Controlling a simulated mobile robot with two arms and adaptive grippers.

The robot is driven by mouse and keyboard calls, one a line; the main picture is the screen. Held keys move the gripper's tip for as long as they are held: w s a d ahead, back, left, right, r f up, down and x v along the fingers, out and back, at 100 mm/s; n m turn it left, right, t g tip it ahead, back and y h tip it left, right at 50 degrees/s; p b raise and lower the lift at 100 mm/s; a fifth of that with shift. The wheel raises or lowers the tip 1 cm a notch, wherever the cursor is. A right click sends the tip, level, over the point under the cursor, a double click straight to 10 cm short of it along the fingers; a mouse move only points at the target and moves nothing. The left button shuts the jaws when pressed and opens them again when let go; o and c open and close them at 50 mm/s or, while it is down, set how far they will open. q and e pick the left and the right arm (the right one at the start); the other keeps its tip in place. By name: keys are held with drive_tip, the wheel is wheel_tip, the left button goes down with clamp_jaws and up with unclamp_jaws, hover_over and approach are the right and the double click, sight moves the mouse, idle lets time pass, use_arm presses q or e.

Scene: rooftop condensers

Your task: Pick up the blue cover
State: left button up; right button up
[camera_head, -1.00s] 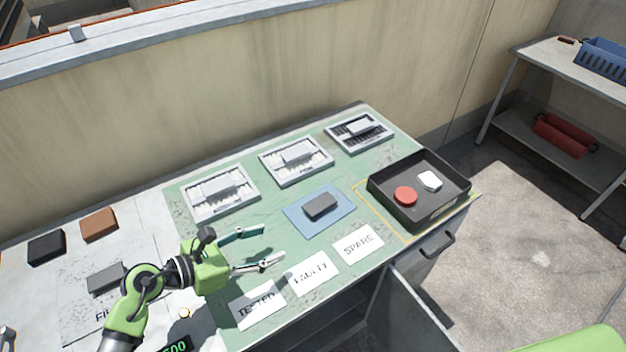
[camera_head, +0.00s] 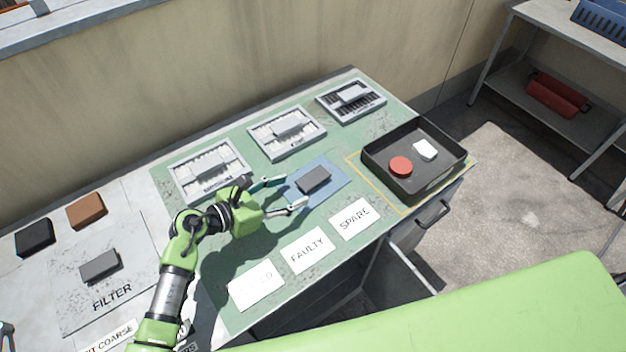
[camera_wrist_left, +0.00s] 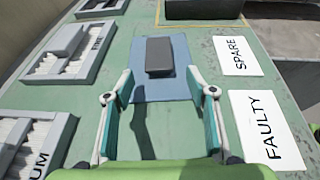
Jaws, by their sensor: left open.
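The only blue piece on the bench is a flat blue square (camera_head: 335,187); whether it is the cover or a mat I cannot tell. A dark grey block (camera_head: 313,179) lies on its middle. Both show ahead in the left wrist view, the blue square (camera_wrist_left: 179,91) under the grey block (camera_wrist_left: 159,56). My left gripper (camera_head: 286,193) is open and empty, its fingertips at the near left edge of the blue square. In the left wrist view its fingers (camera_wrist_left: 160,84) straddle the square's near part, short of the block. My right gripper is not in view.
White cards FAULTY (camera_head: 308,251) and SPARE (camera_head: 355,218) lie along the front. Framed trays (camera_head: 207,170) line the back. A black tray (camera_head: 440,187) at right holds a red disc (camera_head: 400,167) and a white piece (camera_head: 425,149). Another grey block (camera_head: 100,266) lies at left.

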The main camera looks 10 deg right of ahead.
sight(305, 183)
use_arm(q)
drive_tip(key=x, duration=0.4)
drive_tip(key=shift+w+d+r, duration=0.1)
drive_tip(key=shift+w+d, duration=0.05)
drive_tip(key=shift+w, duration=0.05)
drive_tip(key=c, duration=1.3)
drive_tip(key=shift+r, duration=0.15)
